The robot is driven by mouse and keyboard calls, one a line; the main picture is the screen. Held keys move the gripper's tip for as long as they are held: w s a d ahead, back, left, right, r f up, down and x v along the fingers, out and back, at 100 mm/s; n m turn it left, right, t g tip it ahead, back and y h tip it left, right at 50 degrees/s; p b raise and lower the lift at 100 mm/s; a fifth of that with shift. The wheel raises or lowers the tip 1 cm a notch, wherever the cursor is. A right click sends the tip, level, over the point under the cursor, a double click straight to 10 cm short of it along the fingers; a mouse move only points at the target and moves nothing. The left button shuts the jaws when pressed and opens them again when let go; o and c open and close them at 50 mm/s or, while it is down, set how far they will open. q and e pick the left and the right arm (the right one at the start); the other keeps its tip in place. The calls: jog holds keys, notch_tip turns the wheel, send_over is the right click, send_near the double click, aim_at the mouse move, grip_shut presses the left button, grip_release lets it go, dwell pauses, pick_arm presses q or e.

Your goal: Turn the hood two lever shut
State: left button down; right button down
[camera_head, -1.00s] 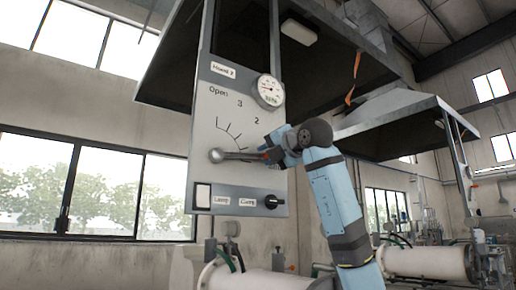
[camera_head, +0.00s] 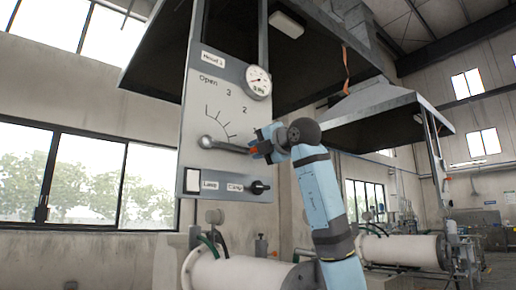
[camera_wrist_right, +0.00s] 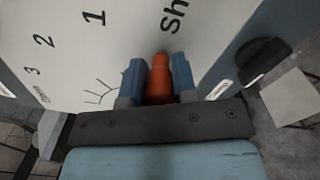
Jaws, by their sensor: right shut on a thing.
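The hood two panel (camera_head: 199,80) hangs under a dark hood, with a scale running from Open through 3 and 2 round to lower marks. Its lever (camera_head: 226,146) pivots on a round knob at the panel's left and points right, tilted slightly down. My right gripper (camera_head: 256,149) is shut on the lever's orange end, at the panel's right edge. In the right wrist view the orange grip (camera_wrist_right: 159,78) sits between the two blue fingers, pointing close to the "Sh" lettering, the rest of which is cut off. My left gripper is not in view.
A round gauge (camera_head: 258,82) sits at the panel's upper right. Below the lever are a white lamp switch (camera_head: 193,182) and a black rotary knob (camera_head: 258,187). A pale horizontal cylinder (camera_head: 235,272) lies below the panel.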

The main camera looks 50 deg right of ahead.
jog(key=shift+w+a+f, duration=0.1)
jog(key=shift+w+f, duration=0.1)
jog(key=c, duration=0.9)
grip_release()
jog(key=shift+w, duration=0.3)
jog(key=shift+s, duration=0.15)
jog(key=shift+s, duration=0.4)
jog(key=v, duration=1.3)
jog(key=shift+a+r, duration=0.1)
jog(key=shift+a, duration=0.05)
